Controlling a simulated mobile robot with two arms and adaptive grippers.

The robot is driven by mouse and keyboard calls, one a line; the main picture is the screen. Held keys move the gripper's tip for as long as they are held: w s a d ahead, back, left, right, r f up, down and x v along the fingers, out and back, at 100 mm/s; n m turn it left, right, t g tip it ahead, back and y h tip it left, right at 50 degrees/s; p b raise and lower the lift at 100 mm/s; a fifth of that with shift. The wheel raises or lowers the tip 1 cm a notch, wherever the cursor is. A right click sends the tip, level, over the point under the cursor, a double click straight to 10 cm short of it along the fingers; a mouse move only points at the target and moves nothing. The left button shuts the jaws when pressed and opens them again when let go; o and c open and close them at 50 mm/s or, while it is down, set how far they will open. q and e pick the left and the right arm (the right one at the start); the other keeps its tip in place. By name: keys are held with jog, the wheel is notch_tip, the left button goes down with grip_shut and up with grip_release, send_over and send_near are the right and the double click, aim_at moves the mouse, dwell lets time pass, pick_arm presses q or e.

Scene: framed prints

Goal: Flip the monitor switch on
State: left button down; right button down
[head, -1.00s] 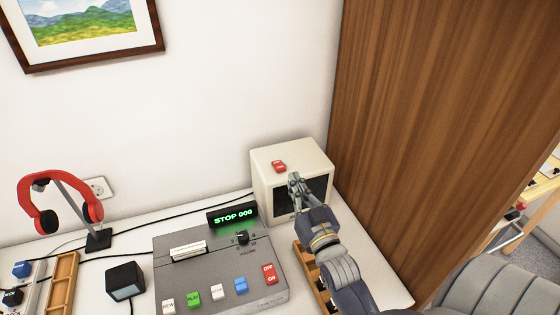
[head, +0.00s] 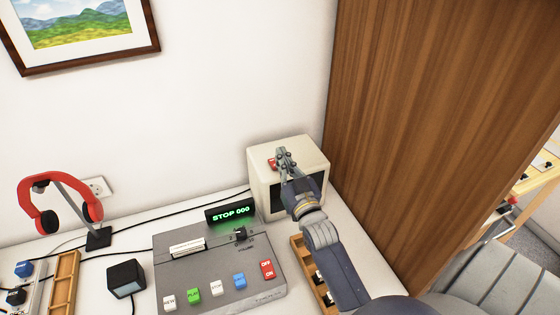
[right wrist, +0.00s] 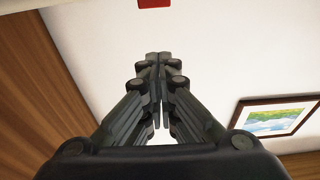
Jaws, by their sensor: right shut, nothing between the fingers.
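The monitor (head: 257,178) is a cream box with a dark front panel at the back right of the table. Its small red switch (head: 271,163) sits on the top face, partly hidden behind my right gripper. I cannot tell its position. My right gripper (head: 283,152) is shut and empty, its fingertips over the monitor's top, beside the switch in the picture. Whether they touch it I cannot tell. In the right wrist view the closed fingertips (right wrist: 158,57) show, with a red piece, likely the switch (right wrist: 155,3), at the top edge. My left gripper is not in view.
A grey tape deck (head: 205,270) with coloured buttons and a display reading STOP 000 (head: 230,213) stands in front of the monitor. Red headphones (head: 42,200) on a stand and a dark cube (head: 125,277) are left. A wooden panel (head: 420,120) rises close on the right.

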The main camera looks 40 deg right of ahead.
jog(key=x, duration=0.2)
jog(key=shift+w+d+f+p, duration=0.1)
jog(key=shift+w+p, duration=0.25)
jog(key=shift+w, duration=0.05)
jog(key=shift+s+f, duration=0.15)
jog(key=shift+f, duration=0.7)
jog(key=shift+s+f, duration=0.25)
jog(key=shift+f, duration=0.7)
